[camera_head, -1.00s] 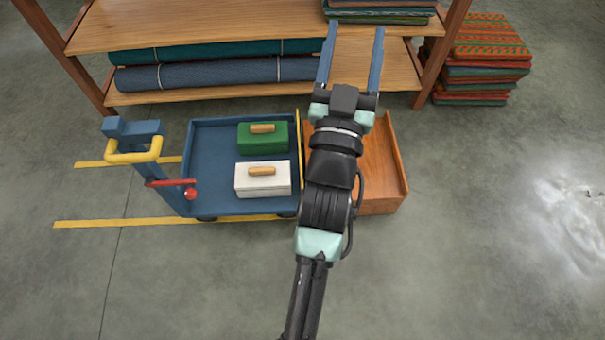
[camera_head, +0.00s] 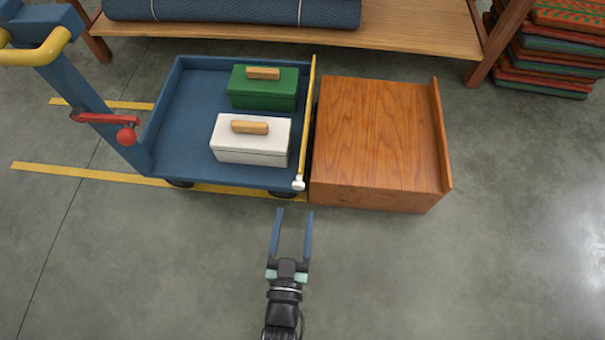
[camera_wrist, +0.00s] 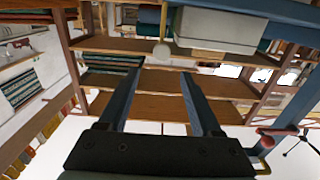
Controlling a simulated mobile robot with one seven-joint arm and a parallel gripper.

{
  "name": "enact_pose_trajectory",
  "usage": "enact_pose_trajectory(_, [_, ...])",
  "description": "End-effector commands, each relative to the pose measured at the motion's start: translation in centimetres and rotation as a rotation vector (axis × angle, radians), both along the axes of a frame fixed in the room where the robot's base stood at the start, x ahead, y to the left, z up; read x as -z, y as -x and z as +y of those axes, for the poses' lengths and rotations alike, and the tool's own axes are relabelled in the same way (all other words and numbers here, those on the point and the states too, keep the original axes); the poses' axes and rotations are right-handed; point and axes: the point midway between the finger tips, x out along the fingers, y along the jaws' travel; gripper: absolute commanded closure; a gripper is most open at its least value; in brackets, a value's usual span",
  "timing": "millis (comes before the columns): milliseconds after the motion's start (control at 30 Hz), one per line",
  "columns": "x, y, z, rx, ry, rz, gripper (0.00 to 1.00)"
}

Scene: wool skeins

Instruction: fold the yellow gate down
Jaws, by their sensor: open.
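The yellow gate (camera_head: 307,120) stands upright along the right side of the blue cart (camera_head: 175,140), seen nearly edge-on as a thin strip. A whitish knob (camera_head: 299,184) sits at its near end. My gripper (camera_head: 294,213) is open and empty, just in front of that near end, its blue fingers pointing toward the cart. In the wrist view, the knob (camera_wrist: 162,52) shows beyond and between the open fingers (camera_wrist: 163,85). A white box (camera_head: 252,148) and a green box (camera_head: 263,95), both with wooden handles, sit in the cart.
A wooden platform (camera_head: 380,140) with a raised right edge stands close to the cart's right side. Shelves (camera_head: 410,30) hold a rolled blue textile (camera_head: 230,10) behind. A red lever (camera_head: 108,119) sits on the cart's left post. Floor in front is clear.

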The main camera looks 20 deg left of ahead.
Motion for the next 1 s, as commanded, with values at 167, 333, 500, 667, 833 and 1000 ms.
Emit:
enact_pose_trajectory(167, [1.4,0.3,0.1,-0.003,0.002,0.006,0.34])
enact_pose_trajectory(333, [1.4,-2.2,0.8,-0.003,0.001,0.002,0.34])
enact_pose_trajectory(500, [1.6,-5.7,1.8,-0.003,0.001,0.002,0.34])
enact_pose_trajectory(667, [1.6,-8.7,2.7,-0.003,0.000,0.004,0.34])
enact_pose_trajectory(833, [1.4,-10.8,3.2,-0.002,0.002,0.006,0.34])
enact_pose_trajectory(1000, [1.2,-11.7,3.5,-0.002,0.001,0.007,0.34])
